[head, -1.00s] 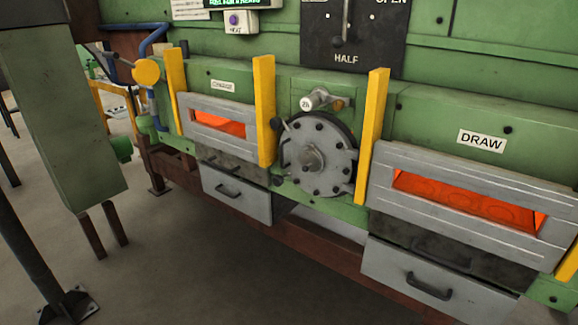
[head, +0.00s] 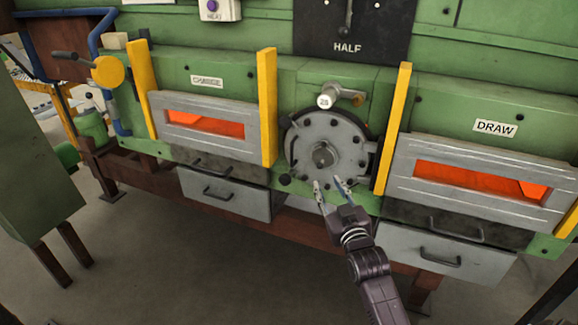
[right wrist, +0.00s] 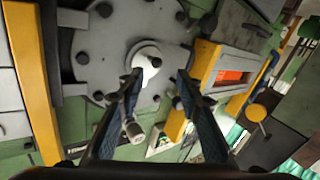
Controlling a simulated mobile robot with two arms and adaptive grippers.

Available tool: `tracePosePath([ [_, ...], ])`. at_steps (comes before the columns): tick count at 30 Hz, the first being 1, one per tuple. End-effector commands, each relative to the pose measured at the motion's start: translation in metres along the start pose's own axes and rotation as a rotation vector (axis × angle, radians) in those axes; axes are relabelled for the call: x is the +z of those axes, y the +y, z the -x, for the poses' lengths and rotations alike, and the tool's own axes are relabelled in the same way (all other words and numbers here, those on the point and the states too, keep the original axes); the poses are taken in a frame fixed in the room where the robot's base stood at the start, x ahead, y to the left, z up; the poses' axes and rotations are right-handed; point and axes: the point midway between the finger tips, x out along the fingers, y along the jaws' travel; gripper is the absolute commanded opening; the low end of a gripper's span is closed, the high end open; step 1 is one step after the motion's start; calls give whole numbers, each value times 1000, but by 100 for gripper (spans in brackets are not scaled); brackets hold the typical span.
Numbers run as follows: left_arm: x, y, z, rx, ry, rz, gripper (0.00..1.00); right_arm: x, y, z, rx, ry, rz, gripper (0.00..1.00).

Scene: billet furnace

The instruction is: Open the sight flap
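A round grey bolted cover (head: 326,140) with a raised round hub (head: 323,156) sits in the furnace front between the two doors. I cannot tell for sure which part is the sight flap. A pale cylinder marked 28 (head: 328,97), with a small brass-coloured part beside it, sits just above the cover. My right gripper (head: 328,184) is open and empty in front of the cover's lower edge. In the right wrist view the fingers (right wrist: 160,76) stand apart, with the pale hub (right wrist: 148,54) beyond their tips. My left gripper is not in view.
Yellow upright bars (head: 266,108) and (head: 393,130) flank the cover. The CHARGE door (head: 205,141) and DRAW door (head: 480,205) have glowing orange slots. Grey drawers (head: 225,195) hang below. A dark HALF lever panel (head: 352,25) is above. The floor in front is clear.

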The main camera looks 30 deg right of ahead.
Motion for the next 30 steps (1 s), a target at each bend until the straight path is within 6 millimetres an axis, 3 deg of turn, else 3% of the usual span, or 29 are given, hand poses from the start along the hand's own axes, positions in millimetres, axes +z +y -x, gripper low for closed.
tracePosePath([
  [16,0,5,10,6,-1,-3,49,-5,2,-67,2,6,1,33],
  [30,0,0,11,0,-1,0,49,-3,1,-77,2,5,1,30],
])
